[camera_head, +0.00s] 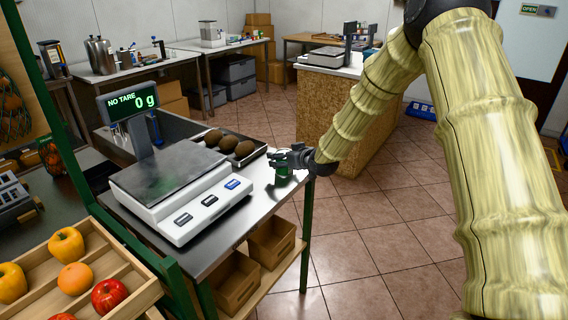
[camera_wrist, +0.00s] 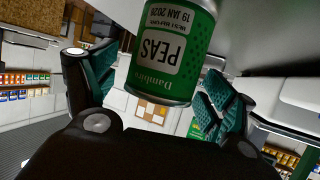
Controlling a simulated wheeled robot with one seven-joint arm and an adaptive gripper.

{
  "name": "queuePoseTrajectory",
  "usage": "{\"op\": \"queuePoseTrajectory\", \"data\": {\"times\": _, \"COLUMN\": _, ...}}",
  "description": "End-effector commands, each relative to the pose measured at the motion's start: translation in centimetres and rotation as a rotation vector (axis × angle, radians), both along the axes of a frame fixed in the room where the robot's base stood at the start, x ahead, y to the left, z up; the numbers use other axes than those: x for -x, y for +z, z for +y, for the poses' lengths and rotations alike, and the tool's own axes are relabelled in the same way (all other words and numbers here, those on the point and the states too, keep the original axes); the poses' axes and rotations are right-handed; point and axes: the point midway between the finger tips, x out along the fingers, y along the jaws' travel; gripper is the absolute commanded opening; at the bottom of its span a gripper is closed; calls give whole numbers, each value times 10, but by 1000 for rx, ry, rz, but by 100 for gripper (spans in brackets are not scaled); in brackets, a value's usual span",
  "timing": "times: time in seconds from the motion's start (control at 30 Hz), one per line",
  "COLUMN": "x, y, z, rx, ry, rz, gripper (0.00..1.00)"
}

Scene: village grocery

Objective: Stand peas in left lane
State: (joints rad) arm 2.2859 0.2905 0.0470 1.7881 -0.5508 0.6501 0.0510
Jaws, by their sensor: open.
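The peas can (camera_wrist: 168,55) is green with a white label. In the wrist view it appears upside down, between the two teal-padded fingers of my gripper (camera_wrist: 152,75). The fingers are spread, with a gap visible beside the can. In the head view my gripper (camera_head: 287,159) is at the right end of the metal table (camera_head: 262,203), and the green can (camera_head: 282,180) shows just below it, partly hidden. I cannot tell whether the can touches a finger. I cannot make out a left lane in either view.
A scale (camera_head: 180,190) reading 0 g stands left of the can. A tray (camera_head: 258,151) with brown round produce lies behind it. A fruit crate (camera_head: 135,276) is at the front left, and cardboard boxes (camera_head: 236,283) sit on the lower shelf. The tiled floor at right is clear.

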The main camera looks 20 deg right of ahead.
Motion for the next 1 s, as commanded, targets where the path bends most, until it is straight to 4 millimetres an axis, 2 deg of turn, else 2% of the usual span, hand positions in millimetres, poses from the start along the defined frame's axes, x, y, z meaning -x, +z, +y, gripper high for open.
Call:
{"op": "queuePoseTrajectory", "data": {"times": 0.07, "x": 0, "y": 0, "z": 0, "rx": 0, "ry": 0, "rz": 0, "gripper": 84}}
{"op": "queuePoseTrajectory", "data": {"times": 0.37, "x": 0, "y": 0, "z": 0, "rx": 0, "ry": 0, "rz": 0, "gripper": 31}}
{"op": "queuePoseTrajectory", "data": {"times": 0.47, "x": 0, "y": 1, "z": 0, "rx": 0, "ry": 0, "rz": -1, "gripper": 22}}
{"op": "queuePoseTrajectory", "data": {"times": 0.73, "x": 0, "y": 4, "z": 0, "rx": -1, "ry": 0, "rz": -2, "gripper": 22}}
{"op": "queuePoseTrajectory", "data": {"times": 1.0, "x": 0, "y": 29, "z": 0, "rx": 0, "ry": -1, "rz": -4, "gripper": 22}}
